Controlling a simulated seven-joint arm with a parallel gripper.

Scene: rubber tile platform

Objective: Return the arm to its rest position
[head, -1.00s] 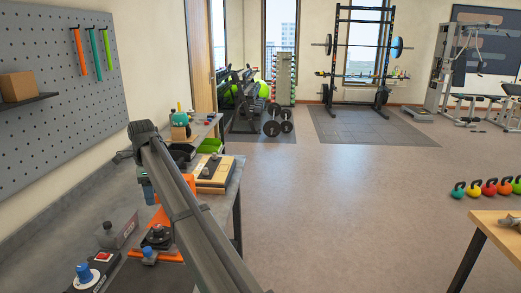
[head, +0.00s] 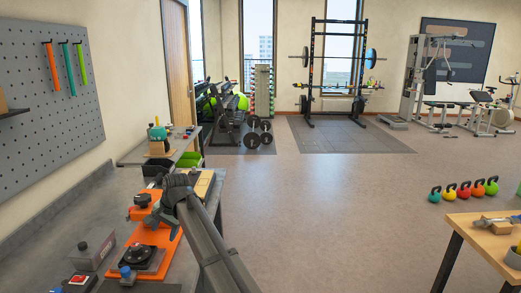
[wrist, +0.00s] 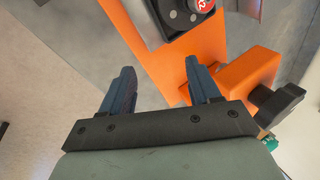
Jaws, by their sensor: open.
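My gripper (wrist: 160,85) is open in the wrist view. Its two dark blue fingers stand apart with nothing held between them. An orange fixture plate (wrist: 158,55) lies below and beyond the fingers, with a black part and a red-topped knob (wrist: 202,5) on it. In the head view my gripper end (head: 172,200) is over the workbench, close beside the orange fixture (head: 150,245). My arm hides part of the bench there, and I cannot see the fingertips clearly in that view.
The grey workbench (head: 60,250) also carries a grey box with a dark knob (head: 92,250), a red button box (head: 78,282) and a blue-capped item (head: 127,275). A pegboard (head: 50,100) is on the left wall. A wooden table (head: 485,235) stands at right; open floor (head: 330,220) lies between.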

